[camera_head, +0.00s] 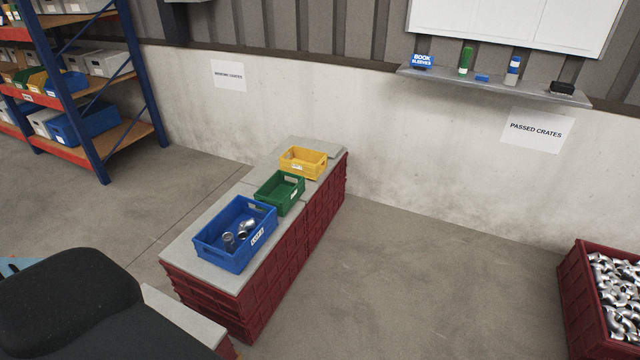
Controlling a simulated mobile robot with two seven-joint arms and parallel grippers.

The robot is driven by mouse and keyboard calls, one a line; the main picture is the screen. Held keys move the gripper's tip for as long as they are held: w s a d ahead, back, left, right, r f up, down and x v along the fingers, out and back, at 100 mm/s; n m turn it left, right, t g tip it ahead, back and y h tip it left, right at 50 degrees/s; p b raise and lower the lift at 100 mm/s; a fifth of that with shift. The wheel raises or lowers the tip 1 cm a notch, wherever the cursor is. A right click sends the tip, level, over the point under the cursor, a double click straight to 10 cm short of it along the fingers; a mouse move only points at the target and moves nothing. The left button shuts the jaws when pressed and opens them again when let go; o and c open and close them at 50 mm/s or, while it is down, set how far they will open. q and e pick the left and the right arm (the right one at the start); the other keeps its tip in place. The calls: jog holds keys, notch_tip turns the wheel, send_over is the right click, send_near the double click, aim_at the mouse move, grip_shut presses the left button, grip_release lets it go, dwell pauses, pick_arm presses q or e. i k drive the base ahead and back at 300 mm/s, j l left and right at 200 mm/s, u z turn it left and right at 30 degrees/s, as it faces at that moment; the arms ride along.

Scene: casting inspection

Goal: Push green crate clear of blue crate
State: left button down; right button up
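The green crate (291,203) stands in the middle of a row on a grey slab top. The blue crate (227,262) stands nearest to me, with several metal pipe fittings inside and a white label on its right side. The green crate's near end is right up against the blue crate's far end; I cannot tell whether they touch. A yellow crate (315,173) stands just beyond the green one. The inside of the green crate looks empty. Neither of my grippers shows in the head view.
The grey top (192,247) rests on dark red stacked crates (300,248). A red crate of metal fittings (573,300) stands at the right edge. Open floor lies between. A wall shelf (490,85) and a blue-framed rack (140,70) stand behind.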

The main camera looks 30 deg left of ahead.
aim_at(281, 193)
jog(key=i+u, duration=0.15)
jog(key=i, duration=0.3)
jog(key=i+l+u, duration=0.15)
jog(key=i, duration=0.25)
jog(key=i+l+u, duration=0.1)
jog(key=i, duration=0.35)
jog(key=i+l+u, duration=0.15)
jog(key=i+u, duration=0.25)
jog(key=i+l+u, duration=0.3)
jog(key=u, duration=0.15)
jog(key=i+l+u, duration=0.25)
jog(key=u, duration=0.15)
jog(key=i+l+u, duration=0.2)
jog(key=l+u, duration=0.2)
jog(key=l, duration=0.15)
jog(key=i+l+u, duration=0.2)
jog(key=l, duration=0.15)
jog(key=l+u, duration=0.15)
jog(key=l, duration=0.2)
jog(key=l+u, duration=0.2)
jog(key=l, duration=0.2)
